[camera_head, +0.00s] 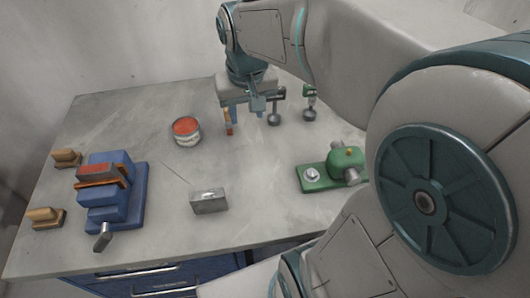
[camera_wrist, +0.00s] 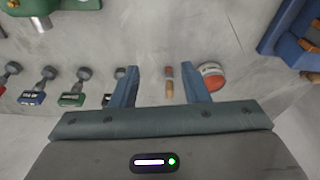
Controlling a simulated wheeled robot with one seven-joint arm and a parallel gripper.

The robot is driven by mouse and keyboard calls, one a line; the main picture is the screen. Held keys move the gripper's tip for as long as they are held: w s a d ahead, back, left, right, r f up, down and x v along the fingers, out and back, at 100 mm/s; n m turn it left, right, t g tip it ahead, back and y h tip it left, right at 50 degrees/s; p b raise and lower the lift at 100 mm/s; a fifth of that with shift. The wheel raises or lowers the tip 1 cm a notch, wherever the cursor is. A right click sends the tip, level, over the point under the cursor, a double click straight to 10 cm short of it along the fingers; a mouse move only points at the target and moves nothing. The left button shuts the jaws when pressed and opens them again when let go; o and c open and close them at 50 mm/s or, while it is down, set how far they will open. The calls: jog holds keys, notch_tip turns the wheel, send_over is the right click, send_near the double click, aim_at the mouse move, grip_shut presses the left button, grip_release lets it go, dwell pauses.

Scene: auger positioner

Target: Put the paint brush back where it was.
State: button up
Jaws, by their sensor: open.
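The paint brush (camera_wrist: 169,84) shows in the wrist view as a small stick with a wooden end and a reddish end, over the tabletop. In the head view the paint brush (camera_head: 229,129) is a small orange-red piece under my gripper (camera_head: 243,112). My gripper (camera_wrist: 160,69) is open, and its two blue-grey fingers stand on either side of the brush, closer to it on the right. I cannot tell whether the fingertips are at its height. The red paint can (camera_head: 186,131) stands to the left in the head view; the can (camera_wrist: 211,76) is just right of the right finger in the wrist view.
A blue vise (camera_head: 110,195) with wooden blocks beside it stands at the left. A grey metal block (camera_head: 208,201) lies near the front. A green machine (camera_head: 325,178) is at the right. Several round-headed tools (camera_wrist: 79,82) stand in a row beside my gripper.

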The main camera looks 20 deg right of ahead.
jog(key=s+f+t, duration=0.1)
jog(key=s+f, duration=0.2)
jog(key=s, duration=0.7)
jog(key=shift+s+f+n, duration=0.3)
jog(key=shift+s, duration=0.05)
jog(key=shift+d, duration=0.1)
